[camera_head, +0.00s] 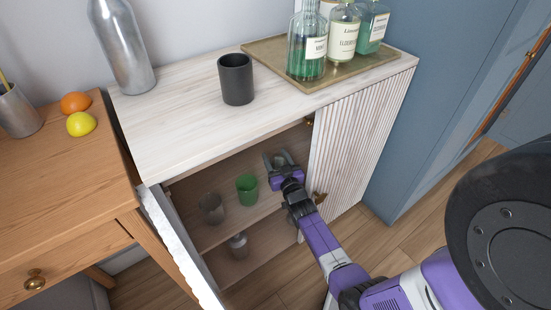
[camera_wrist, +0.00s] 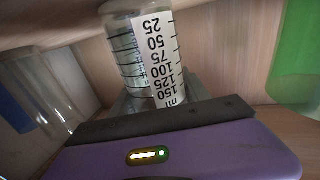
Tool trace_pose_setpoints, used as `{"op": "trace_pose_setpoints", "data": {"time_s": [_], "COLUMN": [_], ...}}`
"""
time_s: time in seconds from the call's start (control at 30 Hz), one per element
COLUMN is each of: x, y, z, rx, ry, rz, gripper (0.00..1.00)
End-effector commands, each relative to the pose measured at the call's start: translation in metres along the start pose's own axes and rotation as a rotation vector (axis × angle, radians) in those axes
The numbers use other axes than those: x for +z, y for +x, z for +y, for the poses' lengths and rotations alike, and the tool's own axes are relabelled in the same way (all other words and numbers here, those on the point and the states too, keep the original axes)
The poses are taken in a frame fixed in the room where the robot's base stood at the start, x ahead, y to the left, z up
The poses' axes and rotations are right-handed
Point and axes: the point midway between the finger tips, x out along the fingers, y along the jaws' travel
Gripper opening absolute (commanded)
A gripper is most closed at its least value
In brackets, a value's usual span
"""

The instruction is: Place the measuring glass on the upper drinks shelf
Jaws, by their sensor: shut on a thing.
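The measuring glass (camera_wrist: 137,60) is clear, with a white scale strip marked in ml. My gripper (camera_head: 281,162) is shut on it inside the open cabinet; the glass (camera_head: 279,158) shows only in small part there. The upper drinks shelf (camera_head: 225,227) is the wooden board inside the cabinet. A green glass (camera_head: 247,189) stands on it left of my gripper, and it also shows at the right of the wrist view (camera_wrist: 296,55). I cannot tell whether the measuring glass touches the shelf.
A clear glass (camera_head: 211,208) stands further left on the shelf. Another clear vessel (camera_wrist: 40,95) is close to my gripper in the wrist view. A glass item (camera_head: 238,246) stands on the lower level. The left door (camera_head: 178,245) is open; the ribbed right door (camera_head: 350,140) is shut.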

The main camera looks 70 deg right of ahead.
Motion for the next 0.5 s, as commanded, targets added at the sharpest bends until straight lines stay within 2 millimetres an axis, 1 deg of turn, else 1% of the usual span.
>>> {"op": "trace_pose_setpoints", "data": {"time_s": [0.1,0.23,0.27,0.3,0.37,0.5], "x": [-0.0007,0.0036,0.0031,0.0025,0.0026,0.0026], "y": [0.0001,0.0,-0.0002,-0.0003,-0.0003,-0.0004], "z": [-0.0001,-0.0002,-0.0001,0.0,0.0,0.0], "rx": [0.0,0.0,0.0,0.0,0.0,0.0], "ry": [0.0,0.0,0.0,0.0,0.0,0.0], "rz": [0.001,0.001,0.0,0.0,0.0,0.0], "gripper": [0.07,0.07,0.59,0.67,0.77,0.77]}}
